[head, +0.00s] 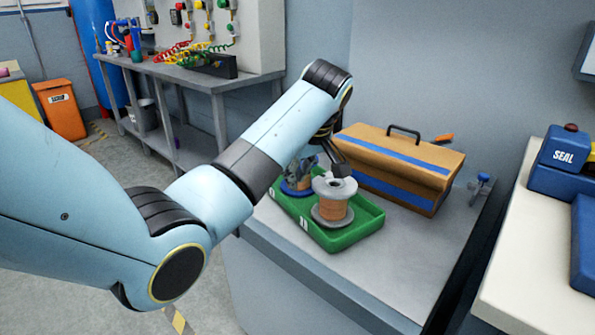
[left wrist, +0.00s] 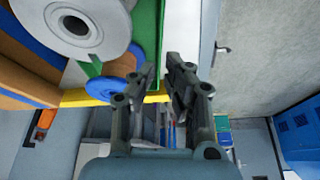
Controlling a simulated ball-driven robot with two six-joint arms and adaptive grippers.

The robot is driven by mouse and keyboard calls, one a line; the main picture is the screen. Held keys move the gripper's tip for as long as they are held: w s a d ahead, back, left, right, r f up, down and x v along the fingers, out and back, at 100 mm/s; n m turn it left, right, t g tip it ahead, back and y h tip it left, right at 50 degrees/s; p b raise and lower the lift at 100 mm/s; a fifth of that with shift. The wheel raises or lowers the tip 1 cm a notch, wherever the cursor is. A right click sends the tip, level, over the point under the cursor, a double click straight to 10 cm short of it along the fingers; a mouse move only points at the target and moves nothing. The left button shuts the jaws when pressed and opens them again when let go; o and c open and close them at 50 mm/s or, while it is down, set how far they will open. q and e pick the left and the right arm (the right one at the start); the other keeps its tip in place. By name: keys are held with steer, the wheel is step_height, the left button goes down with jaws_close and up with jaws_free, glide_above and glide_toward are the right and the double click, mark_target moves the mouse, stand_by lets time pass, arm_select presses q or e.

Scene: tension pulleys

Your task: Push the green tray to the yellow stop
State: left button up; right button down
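The green tray (head: 335,240) lies on the grey bench and holds a grey-flanged spool with copper winding (head: 333,204) and a blue spool (head: 298,186). My left arm partly covers the tray. My left gripper (head: 338,165) is over the tray by the spools. In the left wrist view the gripper (left wrist: 162,68) shows a small gap between its fingers, with nothing held. There the blue spool (left wrist: 113,88) is beside the left finger, and a yellow bar (left wrist: 100,98), seemingly the stop, lies near the tray's end. Contact between bar and tray is unclear. My right gripper is out of view.
A brown toolbox with blue stripes (head: 400,165) stands right behind the tray. A small blue clamp (head: 480,187) is at the bench's right. The bench top (head: 390,270) in front of the toolbox is clear. A white counter with blue boxes (head: 562,155) is at far right.

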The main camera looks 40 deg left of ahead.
mark_target(287, 199)
arm_select(q)
steer(key=b+x, duration=0.2)
steer(key=x, duration=0.7)
steer(key=shift+f, duration=0.4)
steer(key=shift+c, duration=0.3)
jaws_close()
steer(key=shift+a, duration=0.15)
